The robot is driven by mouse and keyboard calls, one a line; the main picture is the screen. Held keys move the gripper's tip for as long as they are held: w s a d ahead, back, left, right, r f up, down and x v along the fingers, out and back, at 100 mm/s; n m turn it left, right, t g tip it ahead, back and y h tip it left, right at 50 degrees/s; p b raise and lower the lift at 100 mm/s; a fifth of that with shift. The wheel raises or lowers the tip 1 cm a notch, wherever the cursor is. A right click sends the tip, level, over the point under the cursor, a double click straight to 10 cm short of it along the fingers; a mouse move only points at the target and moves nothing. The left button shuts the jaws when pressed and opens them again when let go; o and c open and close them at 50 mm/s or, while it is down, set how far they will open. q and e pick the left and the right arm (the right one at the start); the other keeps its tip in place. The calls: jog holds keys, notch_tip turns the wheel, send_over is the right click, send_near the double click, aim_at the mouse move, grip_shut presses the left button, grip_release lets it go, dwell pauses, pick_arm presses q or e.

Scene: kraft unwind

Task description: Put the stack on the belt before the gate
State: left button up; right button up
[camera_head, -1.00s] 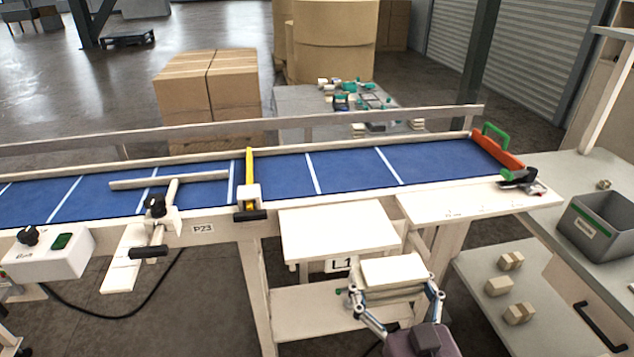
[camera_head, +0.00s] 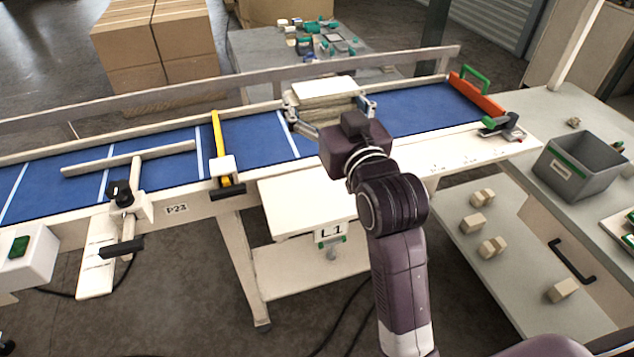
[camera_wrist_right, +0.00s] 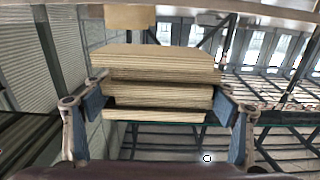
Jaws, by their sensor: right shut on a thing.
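The stack (camera_head: 326,90) of pale cream boards is in my right gripper (camera_head: 329,106), over the far side of the blue belt (camera_head: 250,137). The fingers press on its two ends. In the right wrist view the stack (camera_wrist_right: 160,90) shows as several layers between the blue finger pads. I cannot tell whether it touches the belt. A yellow bar (camera_head: 218,135) crosses the belt left of the stack, and an orange stop with a green handle (camera_head: 477,95) stands at the belt's right end. I cannot tell which is the gate. My left gripper is out of view.
A rail (camera_head: 150,103) runs along the belt's far side. A white L1 shelf (camera_head: 308,205) stands in front. A T-shaped wooden guide (camera_head: 135,158) lies over the belt at left. A grey bin (camera_head: 580,168) stands on the right bench. The belt right of the stack is clear.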

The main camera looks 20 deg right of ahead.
notch_tip(320, 180, down, 14)
jog(key=shift+s+r, duration=0.1)
jog(key=shift+s, duration=0.05)
pick_arm(q)
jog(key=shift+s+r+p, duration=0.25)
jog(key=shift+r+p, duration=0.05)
jog(key=shift+p, duration=0.05)
pick_arm(e)
jog(key=shift+d+f, duration=0.1)
jog(key=shift+f, duration=2.7)
jog(key=shift+f, duration=0.1)
jog(key=o, duration=1.2)
jog(key=shift+o, duration=0.2)
jog(key=s+b, duration=0.2)
jog(key=s, duration=0.9)
jog(key=shift+d+b, duration=0.15)
jog(key=shift+b, duration=0.2)
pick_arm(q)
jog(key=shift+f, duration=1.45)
pick_arm(e)
jog(key=shift+s, duration=0.5)
